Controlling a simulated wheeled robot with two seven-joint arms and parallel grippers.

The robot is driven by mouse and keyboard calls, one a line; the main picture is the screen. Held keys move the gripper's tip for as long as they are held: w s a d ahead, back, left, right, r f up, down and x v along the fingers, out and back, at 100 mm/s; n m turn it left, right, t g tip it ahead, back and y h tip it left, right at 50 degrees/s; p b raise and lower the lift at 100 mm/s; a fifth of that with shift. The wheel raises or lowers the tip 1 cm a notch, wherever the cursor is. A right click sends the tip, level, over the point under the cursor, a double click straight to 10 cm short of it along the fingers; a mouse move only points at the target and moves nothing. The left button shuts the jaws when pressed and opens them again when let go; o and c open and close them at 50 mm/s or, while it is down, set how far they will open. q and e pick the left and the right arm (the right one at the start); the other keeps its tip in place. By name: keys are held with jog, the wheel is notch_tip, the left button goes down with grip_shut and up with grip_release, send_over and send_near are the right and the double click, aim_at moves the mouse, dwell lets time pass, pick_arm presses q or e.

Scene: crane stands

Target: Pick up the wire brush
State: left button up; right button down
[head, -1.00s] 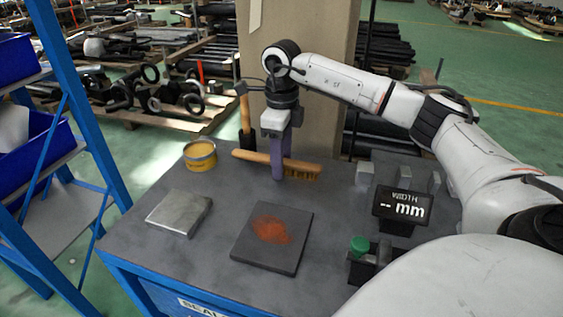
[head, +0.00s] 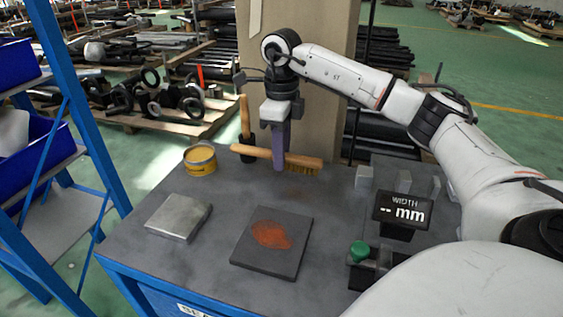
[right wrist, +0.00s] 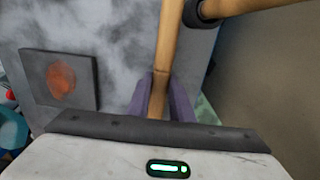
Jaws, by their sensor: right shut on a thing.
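The wire brush (head: 305,162) has a long wooden handle and bristles at its right end in the head view. My right gripper (head: 280,160) has purple fingers and is shut on the middle of the brush, holding it level just above the table's far side. In the right wrist view the brush handle (right wrist: 168,45) runs between the two fingers (right wrist: 161,98). The bristles cannot be made out there. My left gripper is not in view.
On the grey table (head: 125,240) are a dark plate with an orange-red patch (head: 255,255), a metal block (head: 178,216), a yellow tin (head: 200,158) and a width display (head: 403,209). Another wooden-handled tool (head: 245,118) stands close behind the brush. A blue shelf rack (head: 85,110) stands left.

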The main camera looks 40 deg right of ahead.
notch_tip(320, 180, up, 8)
jog(key=shift+r, duration=0.15)
notch_tip(320, 180, up, 7)
jog(key=p, duration=0.3)
jog(key=shift+p, duration=0.3)
